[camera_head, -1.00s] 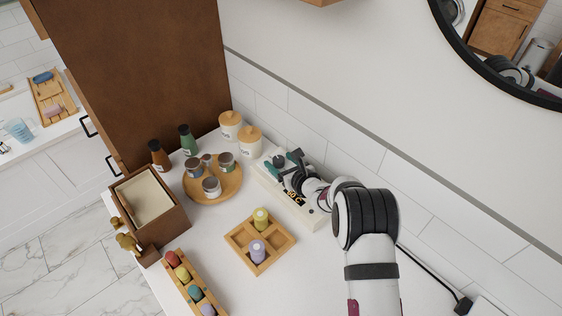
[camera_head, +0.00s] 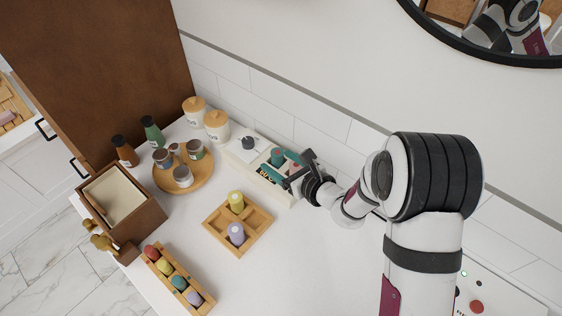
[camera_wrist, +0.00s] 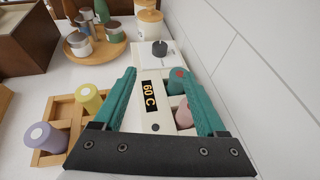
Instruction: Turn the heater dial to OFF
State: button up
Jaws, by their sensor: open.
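The heater is a long white box (camera_head: 237,155) along the tiled wall, also in the wrist view (camera_wrist: 142,66). Its dark round dial (camera_head: 248,143) sits on the far end and stands clear in the wrist view (camera_wrist: 159,49); its marks are too small to read. The heater's display (camera_wrist: 149,96) reads 60 C. A teal and a pink piece sit in the heater's near part, between and beside my fingers. My gripper (camera_head: 273,166) is open, its teal fingers over the near part of the heater. In the wrist view the fingertips (camera_wrist: 155,72) are short of the dial and apart from it.
Two white lidded jars (camera_head: 216,124) stand just beyond the heater. A round wooden tray (camera_head: 190,184) holds several small jars. A wooden divided tray (camera_head: 262,217) with yellow and lilac cylinders lies beside the heater. The tiled wall (camera_head: 277,95) runs close behind.

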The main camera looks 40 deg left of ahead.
jog(key=shift+d, duration=0.1)
jog(key=s+a+r+n+g, duration=0.4)
jog(key=s+a+n+g, duration=0.3)
jog(key=n, duration=0.6)
jog(key=n+t+h, duration=0.5)
jog(key=n+h, duration=0.4)
jog(key=n, duration=1.4)
send_near(248, 140)
jog(key=x, duration=0.7)
jog(key=shift+f, duration=0.3)
jog(key=shift+a+f, duration=0.25)
jog(key=shift+f, duration=0.25)
